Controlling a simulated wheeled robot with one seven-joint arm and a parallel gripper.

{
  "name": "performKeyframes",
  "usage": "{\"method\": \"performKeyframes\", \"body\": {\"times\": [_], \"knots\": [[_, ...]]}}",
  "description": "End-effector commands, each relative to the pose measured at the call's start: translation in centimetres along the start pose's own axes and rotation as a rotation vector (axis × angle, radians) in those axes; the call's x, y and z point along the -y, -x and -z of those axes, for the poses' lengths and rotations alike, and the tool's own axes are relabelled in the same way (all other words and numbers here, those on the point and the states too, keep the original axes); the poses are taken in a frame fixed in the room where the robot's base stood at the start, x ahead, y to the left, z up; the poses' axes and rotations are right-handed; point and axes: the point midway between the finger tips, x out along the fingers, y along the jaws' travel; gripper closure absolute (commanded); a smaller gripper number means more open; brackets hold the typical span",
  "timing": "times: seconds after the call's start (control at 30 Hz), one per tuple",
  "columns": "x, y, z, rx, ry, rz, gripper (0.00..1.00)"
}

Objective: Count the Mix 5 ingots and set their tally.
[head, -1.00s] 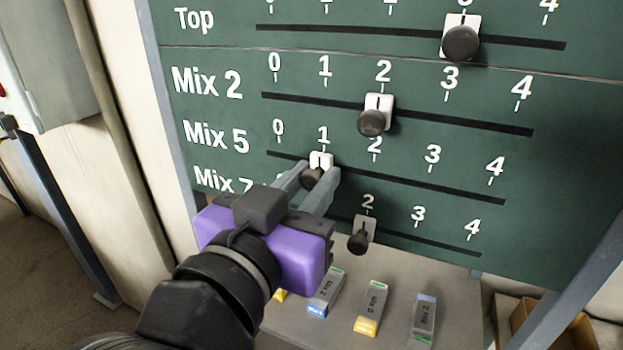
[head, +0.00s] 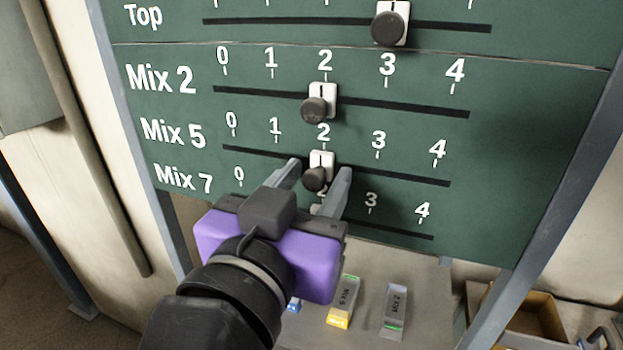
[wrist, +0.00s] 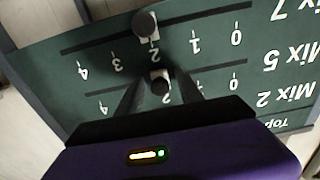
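The dark green tally board (head: 520,140) fills much of the head view, with rows Top, Mix 2, Mix 5 and Mix 7. The Mix 5 slider knob (head: 315,179), dark on a white plate, stands at 2; the wrist view shows this knob (wrist: 160,80) upside down at 2. My gripper (head: 314,178) is open, one finger on each side of that knob with gaps visible. Below the board lie ingots: one with a yellow end (head: 344,302), one with green marks (head: 395,312), and a blue-ended one (head: 294,304) mostly hidden by my gripper. Their small lettering is hard to read.
The Mix 2 knob (head: 316,108) stands at 2, close above my gripper. The Mix 7 knob (wrist: 145,24) stands at 2 in the wrist view. The Top knob (head: 390,27) is near 3. A cardboard box (head: 530,318) stands at lower right.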

Motion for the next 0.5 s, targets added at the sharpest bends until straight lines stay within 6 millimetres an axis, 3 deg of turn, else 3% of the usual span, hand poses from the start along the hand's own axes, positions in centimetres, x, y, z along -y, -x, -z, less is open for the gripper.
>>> {"method": "performKeyframes", "body": {"times": [0.33,0.5], "knots": [[0.0,0.3,0.0,-0.001,0.0,0.0,0.56],[0.1,2.4,-0.2,-0.002,-0.003,0.003,0.56]]}}
